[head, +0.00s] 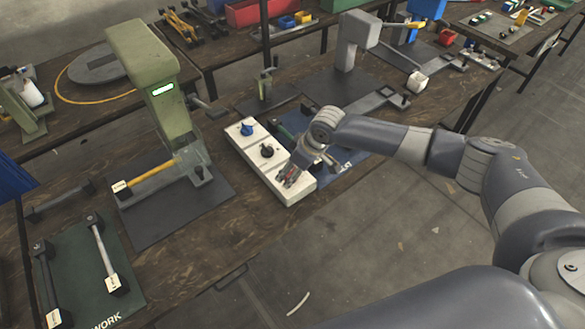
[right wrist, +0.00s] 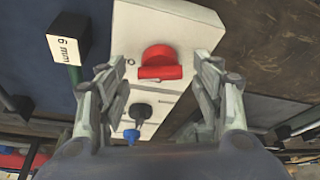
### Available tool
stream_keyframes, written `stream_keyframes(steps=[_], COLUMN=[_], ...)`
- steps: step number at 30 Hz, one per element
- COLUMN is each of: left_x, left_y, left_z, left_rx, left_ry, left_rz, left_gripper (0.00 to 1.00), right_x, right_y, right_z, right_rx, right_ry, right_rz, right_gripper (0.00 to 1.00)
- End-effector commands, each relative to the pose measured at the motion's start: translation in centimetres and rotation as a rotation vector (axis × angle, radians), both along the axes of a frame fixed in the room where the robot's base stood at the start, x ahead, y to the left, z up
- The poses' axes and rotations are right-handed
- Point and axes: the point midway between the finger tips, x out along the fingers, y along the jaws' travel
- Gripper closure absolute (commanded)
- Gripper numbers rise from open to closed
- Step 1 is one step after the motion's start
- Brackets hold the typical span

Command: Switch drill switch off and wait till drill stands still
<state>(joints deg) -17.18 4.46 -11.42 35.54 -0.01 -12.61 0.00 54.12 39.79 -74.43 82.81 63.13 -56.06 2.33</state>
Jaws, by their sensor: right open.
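A row of white switch boxes (head: 280,160) lies on the bench, with a blue knob (head: 246,129), a black knob (head: 267,151) and a red knob at its near end. My right gripper (head: 293,172) is over the near end and partly hides the red knob in the head view. In the right wrist view the red knob (right wrist: 160,63) lies between the two spread fingers of my right gripper (right wrist: 155,68), with gaps on both sides. Its bar lies across the picture. No label names the drill switch, and I cannot tell whether a drill is turning. My left gripper is out of view.
A green press (head: 150,70) with a lit display stands left of the boxes. A grey press (head: 355,40) stands behind them. A block marked 6 mm (right wrist: 68,42) sits left of the red knob in the right wrist view. A green mat (head: 85,275) holds bars at front left.

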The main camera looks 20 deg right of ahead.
Motion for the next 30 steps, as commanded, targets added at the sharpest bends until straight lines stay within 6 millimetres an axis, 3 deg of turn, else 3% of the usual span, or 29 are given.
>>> stream_keyframes(steps=[9, 15, 30], left_x=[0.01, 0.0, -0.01], left_y=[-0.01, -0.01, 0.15], left_z=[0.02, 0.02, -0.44], left_rx=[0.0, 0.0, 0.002], left_ry=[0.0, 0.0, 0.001], left_rz=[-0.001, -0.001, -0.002], left_gripper=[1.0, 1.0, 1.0], right_x=[0.04, 0.04, 0.09], right_y=[0.07, 0.07, 0.01], right_z=[-0.24, -0.23, -0.37], right_rx=[0.0, 0.0, 0.003], right_ry=[0.0, 0.0, 0.001], right_rz=[0.001, 0.001, 0.085], right_gripper=[0.4, 0.84, 0.84])
